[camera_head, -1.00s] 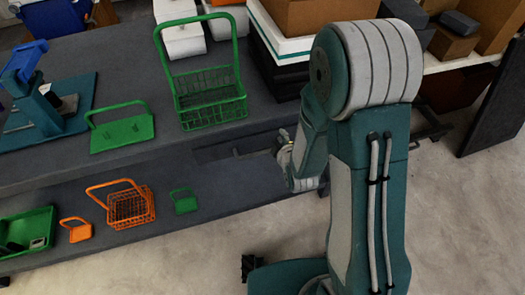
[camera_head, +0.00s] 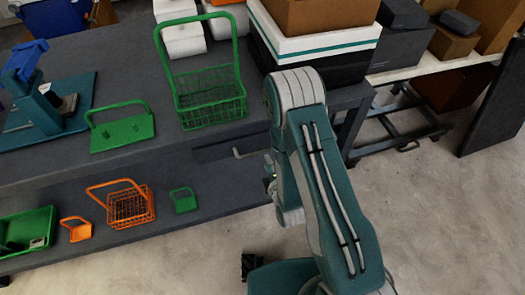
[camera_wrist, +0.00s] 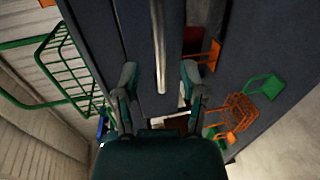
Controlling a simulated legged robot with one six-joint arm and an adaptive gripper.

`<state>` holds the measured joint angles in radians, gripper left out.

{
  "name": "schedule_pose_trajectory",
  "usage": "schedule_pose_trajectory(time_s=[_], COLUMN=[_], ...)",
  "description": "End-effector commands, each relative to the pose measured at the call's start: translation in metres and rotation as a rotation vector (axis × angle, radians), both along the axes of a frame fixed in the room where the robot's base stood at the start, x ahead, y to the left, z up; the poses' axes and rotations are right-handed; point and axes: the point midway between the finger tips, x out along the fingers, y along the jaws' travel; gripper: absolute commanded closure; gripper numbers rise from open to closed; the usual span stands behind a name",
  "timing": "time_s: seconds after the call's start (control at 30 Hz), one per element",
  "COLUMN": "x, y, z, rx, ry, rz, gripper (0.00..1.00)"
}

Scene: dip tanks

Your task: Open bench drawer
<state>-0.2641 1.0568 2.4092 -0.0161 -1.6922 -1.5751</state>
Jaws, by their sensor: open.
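The bench drawer (camera_head: 212,154) is a dark grey front under the bench top in the head view, with a pale bar handle (camera_head: 250,153) near my gripper (camera_head: 269,172). My arm hides part of the drawer's right side. In the wrist view the drawer front (camera_wrist: 140,50) has the silver handle (camera_wrist: 158,45) running lengthwise from the top edge to between the fingers. My gripper (camera_wrist: 160,72) is open, one finger on each side of the handle's line, with gaps on both sides. Whether the handle is within the fingers' depth I cannot tell.
On the bench top (camera_head: 120,60) stand a green wire basket (camera_head: 208,98), a green tray (camera_head: 122,132) and white rolls (camera_head: 180,38). The lower shelf (camera_head: 95,255) holds an orange basket (camera_head: 130,206) and a small green one (camera_head: 184,201).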

Motion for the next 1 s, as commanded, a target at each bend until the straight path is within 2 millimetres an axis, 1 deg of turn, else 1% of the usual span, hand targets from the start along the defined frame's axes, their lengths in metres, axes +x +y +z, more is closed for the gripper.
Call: schedule_pose_trajectory(time_s=[0.03, 0.1, 0.3, 0.43, 0.7, 0.73, 0.77, 0.8, 0.83, 0.87, 1.0], x=[0.01, 0.022, 0.05, 0.058, 0.06, 0.06, 0.06, 0.06, 0.06, 0.06, 0.06], y=[0.003, 0.006, 0.014, 0.017, 0.017, 0.017, 0.017, 0.017, 0.017, 0.017, 0.017], z=[-0.001, -0.004, -0.011, -0.012, -0.013, -0.013, -0.013, -0.013, -0.013, -0.013, -0.013], rx=[0.001, 0.002, 0.002, 0.002, 0.001, 0.001, 0.001, 0.001, 0.001, 0.001, 0.001], ry=[-0.004, -0.004, 0.001, 0.002, 0.002, 0.002, 0.002, 0.002, 0.002, 0.002, 0.003], rz=[0.0, 0.0, 0.0, 0.0, 0.0, 0.0, 0.0, 0.0, 0.0, 0.0, 0.0], gripper=[0.46, 0.46, 0.46, 0.46, 0.46, 0.5, 0.64, 0.82, 0.95, 1.0, 1.0])
